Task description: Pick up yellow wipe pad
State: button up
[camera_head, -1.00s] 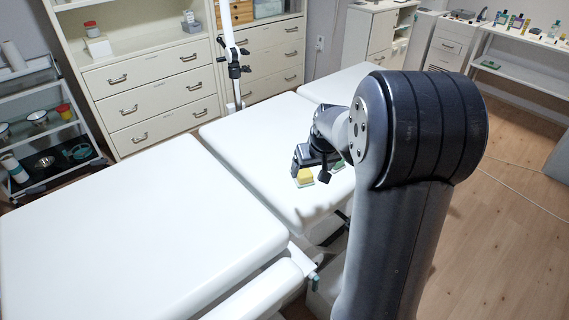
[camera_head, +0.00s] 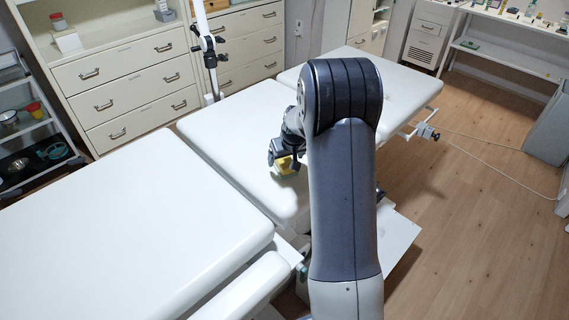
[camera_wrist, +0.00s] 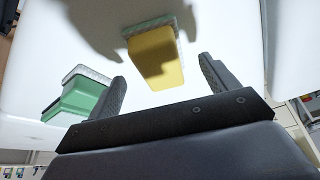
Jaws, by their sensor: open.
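The yellow wipe pad (camera_wrist: 157,58) lies on the white couch top, with a green and whitish layer at its far edge. In the wrist view it sits ahead of and between the two fingers of my gripper (camera_wrist: 162,85), which are apart with nothing between them at their base. In the head view the yellow pad (camera_head: 284,165) shows just beside my gripper (camera_head: 276,158), partly covered by it. I cannot tell whether a finger touches the pad.
A green pad (camera_wrist: 83,97) with a grey-white layer lies left of my left finger in the wrist view. The couch (camera_head: 215,120) is otherwise clear around. A pole with a clamp (camera_head: 208,50) stands at its far side, before the drawers (camera_head: 125,85).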

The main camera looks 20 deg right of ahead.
aim_at(285, 160)
jog(key=shift+x, duration=1.55)
jog(key=shift+c, duration=0.4)
jog(key=c, duration=1.1)
notch_tip(285, 160, up, 10)
jog(key=shift+w+r, duration=0.1)
